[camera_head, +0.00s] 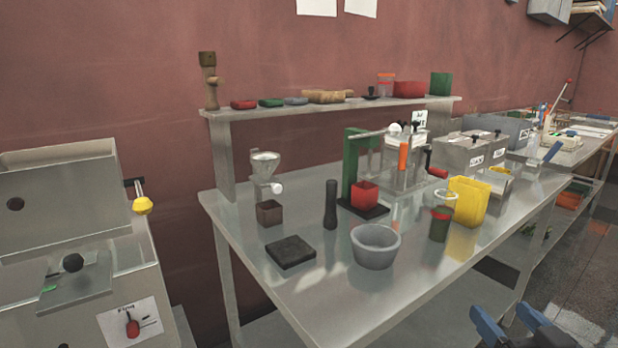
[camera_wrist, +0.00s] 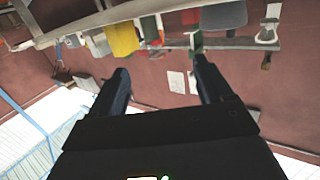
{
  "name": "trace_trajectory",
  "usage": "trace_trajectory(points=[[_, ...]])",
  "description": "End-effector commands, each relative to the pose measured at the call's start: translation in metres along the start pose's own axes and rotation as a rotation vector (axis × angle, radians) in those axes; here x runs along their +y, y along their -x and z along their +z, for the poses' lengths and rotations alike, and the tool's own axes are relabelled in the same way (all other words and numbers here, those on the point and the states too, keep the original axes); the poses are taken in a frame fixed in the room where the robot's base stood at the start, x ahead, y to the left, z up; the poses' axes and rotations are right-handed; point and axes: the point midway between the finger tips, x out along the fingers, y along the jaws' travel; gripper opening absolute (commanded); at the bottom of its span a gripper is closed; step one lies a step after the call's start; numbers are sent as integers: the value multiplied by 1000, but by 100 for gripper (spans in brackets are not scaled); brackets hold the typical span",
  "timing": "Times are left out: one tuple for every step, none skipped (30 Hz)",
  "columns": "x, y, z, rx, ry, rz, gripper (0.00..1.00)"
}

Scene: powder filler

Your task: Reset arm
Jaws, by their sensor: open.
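My gripper (camera_head: 508,325) shows at the bottom right of the head view, with dark blue fingers, in front of the metal table (camera_head: 330,300). In the wrist view my gripper (camera_wrist: 160,85) has its two fingers spread apart with nothing between them. That view is upside down and shows the wall and the bench objects beyond the fingers. The gripper is apart from the table and everything on it. Much of my arm is outside the head view.
The table holds a grey bowl (camera_head: 375,248), a yellow container (camera_head: 469,202), a red cup (camera_head: 364,195) under a green press (camera_head: 351,165), and a black block (camera_head: 291,252). A shelf (camera_head: 330,109) stands behind. A grey machine (camera_head: 75,250) is at left. Floor (camera_head: 590,250) is open at right.

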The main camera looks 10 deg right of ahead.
Motion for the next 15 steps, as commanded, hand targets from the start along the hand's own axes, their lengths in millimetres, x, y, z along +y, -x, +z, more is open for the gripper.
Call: trace_trajectory(points=[[-7,10,11,-16,-2,1,79],[-11,16,17,-24,-4,2,79],[-16,24,25,-34,-7,4,79],[-21,32,31,-43,-7,6,79],[-25,40,37,-51,-9,8,79],[-32,52,46,-64,-9,9,79],[-36,62,52,-74,-9,10,79],[-41,73,58,-82,-8,10,79],[-47,86,65,-92,-8,10,79],[-52,96,69,-99,-5,9,79],[-56,107,73,-107,-4,7,79],[-62,121,79,-116,-1,4,79],[-65,132,82,-122,3,1,79],[-69,142,84,-127,5,-2,79],[-74,156,87,-135,10,-9,79]])
